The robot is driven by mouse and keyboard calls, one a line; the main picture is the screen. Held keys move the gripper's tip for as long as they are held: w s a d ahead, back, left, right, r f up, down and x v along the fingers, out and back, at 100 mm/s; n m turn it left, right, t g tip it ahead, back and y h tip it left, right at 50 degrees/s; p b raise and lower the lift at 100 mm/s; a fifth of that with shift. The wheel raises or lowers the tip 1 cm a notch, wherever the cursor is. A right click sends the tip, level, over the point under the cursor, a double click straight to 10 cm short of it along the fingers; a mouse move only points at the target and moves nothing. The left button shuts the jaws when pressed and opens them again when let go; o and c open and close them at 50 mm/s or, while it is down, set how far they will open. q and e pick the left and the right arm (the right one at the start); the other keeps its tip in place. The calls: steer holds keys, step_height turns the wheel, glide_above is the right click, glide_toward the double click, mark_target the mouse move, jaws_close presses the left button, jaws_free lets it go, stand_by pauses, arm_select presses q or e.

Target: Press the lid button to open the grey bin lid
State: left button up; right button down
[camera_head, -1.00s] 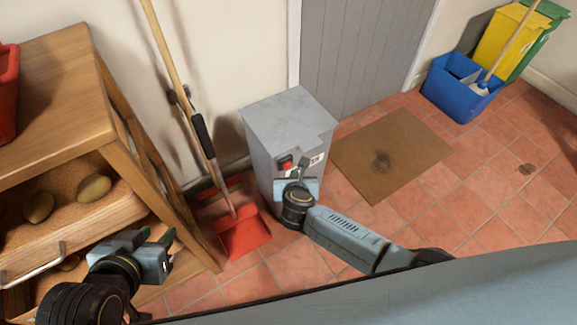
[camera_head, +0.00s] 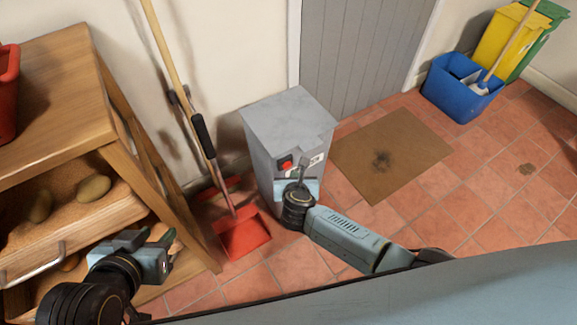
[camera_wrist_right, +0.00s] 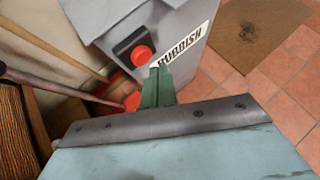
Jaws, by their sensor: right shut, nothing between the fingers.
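The grey bin (camera_head: 262,150) stands on the tiled floor against the wall, with its flat grey lid (camera_head: 288,115) down. A red button (camera_head: 285,162) on a dark plate sits on its front, beside a white RUBBISH label. In the right wrist view the button (camera_wrist_right: 141,55) shows clear of my fingers. My right gripper (camera_head: 302,165) is shut and empty, in front of the bin just right of the button. Its fingertips (camera_wrist_right: 160,72) overlap the label's left end in the right wrist view; contact cannot be told. My left gripper (camera_head: 168,250) is at lower left, its jaw gap unclear.
A wooden shelf unit (camera_head: 60,95) with potatoes stands at left. A red dustpan (camera_head: 242,235) and a long-handled broom (camera_head: 165,45) are left of the bin. A brown mat (camera_head: 395,150) lies right of it. A blue bucket (camera_head: 455,95) stands further right.

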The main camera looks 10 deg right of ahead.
steer(key=shift+w, duration=0.15)
stand_by(0.4)
steer(key=shift+w+a, duration=0.15)
steer(key=shift+w, duration=0.15)
steer(key=shift+w+a+b, duration=0.2)
steer(key=shift+w+b, duration=0.15)
steer(key=shift+w, duration=0.15)
stand_by(0.9)
steer(key=shift+s, duration=0.1)
steer(key=shift+s+d+p, duration=0.3)
steer(key=shift+s+p, duration=0.25)
steer(key=shift+s, duration=0.25)
